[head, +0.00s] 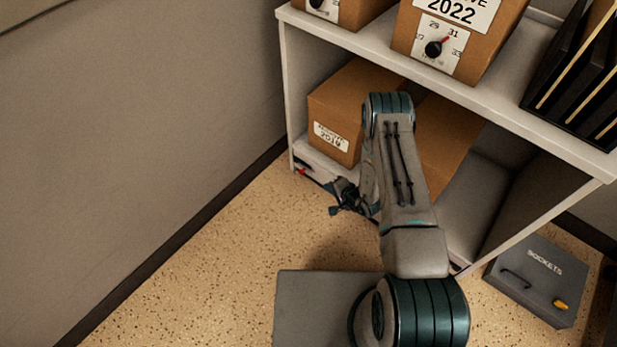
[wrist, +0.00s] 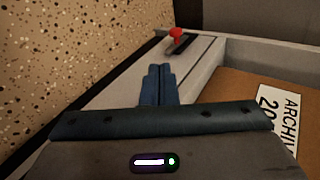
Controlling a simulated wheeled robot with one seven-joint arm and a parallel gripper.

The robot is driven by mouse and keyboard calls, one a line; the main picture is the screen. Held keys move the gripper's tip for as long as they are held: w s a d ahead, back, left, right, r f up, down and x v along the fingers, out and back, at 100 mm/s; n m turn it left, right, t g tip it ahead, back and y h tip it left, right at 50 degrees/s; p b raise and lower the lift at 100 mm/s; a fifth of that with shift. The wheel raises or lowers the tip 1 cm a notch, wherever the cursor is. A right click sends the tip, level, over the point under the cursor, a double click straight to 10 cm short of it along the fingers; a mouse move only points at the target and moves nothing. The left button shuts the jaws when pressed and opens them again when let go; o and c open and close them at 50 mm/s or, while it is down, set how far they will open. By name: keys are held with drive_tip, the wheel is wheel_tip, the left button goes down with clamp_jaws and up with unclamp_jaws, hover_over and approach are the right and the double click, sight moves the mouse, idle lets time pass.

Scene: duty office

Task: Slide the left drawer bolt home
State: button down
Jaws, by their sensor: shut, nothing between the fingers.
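The left drawer bolt shows in the wrist view as a red knob (wrist: 177,34) on a dark slotted plate (wrist: 182,45), on the pale front face of the shelf unit's base. In the head view its red knob (head: 302,171) is small, near the unit's lower left corner. My gripper (wrist: 159,70) is shut and empty, its fingers pointing toward the bolt with a gap between them. In the head view my gripper (head: 335,210) is low in front of the shelf, right of the knob. How far the bolt is slid is too small to tell.
A cardboard archive box (head: 334,112) stands on the lower shelf just behind the base front. The white shelf unit (head: 285,90) has more boxes above. A grey wall (head: 140,130) stands to the left. A grey sockets case (head: 545,277) lies at right. Speckled floor (head: 200,270) is clear.

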drive_tip(key=shift+a, duration=0.1)
drive_tip(key=b, duration=0.6)
approach(303, 170)
drive_tip(key=w+a+f, duration=0.2)
drive_tip(key=a+f, duration=0.1)
drive_tip(key=f, duration=0.2)
drive_tip(key=shift+a, duration=0.15)
drive_tip(key=w+a+b, duration=0.1)
drive_tip(key=w+a, duration=0.1)
drive_tip(key=a, duration=0.1)
drive_tip(key=shift+w+a+r+b, duration=0.15)
drive_tip(key=shift+w+b, duration=0.2)
drive_tip(key=shift+s, duration=0.1)
